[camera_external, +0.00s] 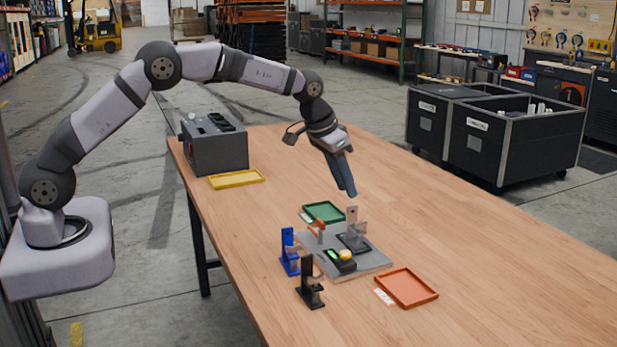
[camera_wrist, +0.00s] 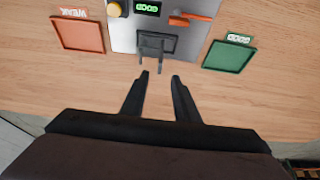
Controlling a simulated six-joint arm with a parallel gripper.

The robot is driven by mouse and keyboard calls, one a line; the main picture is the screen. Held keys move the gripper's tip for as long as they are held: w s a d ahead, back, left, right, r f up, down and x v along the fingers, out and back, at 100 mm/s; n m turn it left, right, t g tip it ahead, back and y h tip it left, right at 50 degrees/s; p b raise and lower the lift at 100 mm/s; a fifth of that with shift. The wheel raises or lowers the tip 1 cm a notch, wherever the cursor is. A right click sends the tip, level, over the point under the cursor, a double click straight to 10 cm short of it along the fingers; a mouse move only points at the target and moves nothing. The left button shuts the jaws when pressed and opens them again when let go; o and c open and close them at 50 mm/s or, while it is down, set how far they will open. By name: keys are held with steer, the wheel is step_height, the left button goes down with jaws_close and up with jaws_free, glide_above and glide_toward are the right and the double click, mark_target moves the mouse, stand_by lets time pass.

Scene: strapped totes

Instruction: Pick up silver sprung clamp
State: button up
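The silver sprung clamp (camera_external: 352,217) stands upright on a dark pad at the back of a grey test plate (camera_external: 372,262). In the wrist view the clamp (camera_wrist: 151,46) shows from above as a grey shape, a little beyond my fingertips. My gripper (camera_external: 347,190) hangs above the table, fingers down, just behind the clamp and apart from it. The wrist view shows my two fingers (camera_wrist: 160,77) spread with bare wood between them. A blue clamp (camera_external: 289,252) and a black clamp (camera_external: 309,283) stand by the plate's left side.
On the plate are an orange lever (camera_external: 317,229), a yellow button (camera_external: 345,255) and a green lit display (camera_wrist: 147,8). A green tray (camera_external: 324,212) and an orange tray (camera_external: 408,287) flank it. A yellow tray (camera_external: 236,179) and grey box (camera_external: 215,150) stand farther back.

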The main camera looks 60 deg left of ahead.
mark_target(352, 206)
steer(key=shift+s+p+x, duration=0.2)
steer(key=shift+p+x, duration=1.9)
steer(key=shift+x, duration=1.55)
steer(key=shift+f, duration=0.1)
jaws_close()
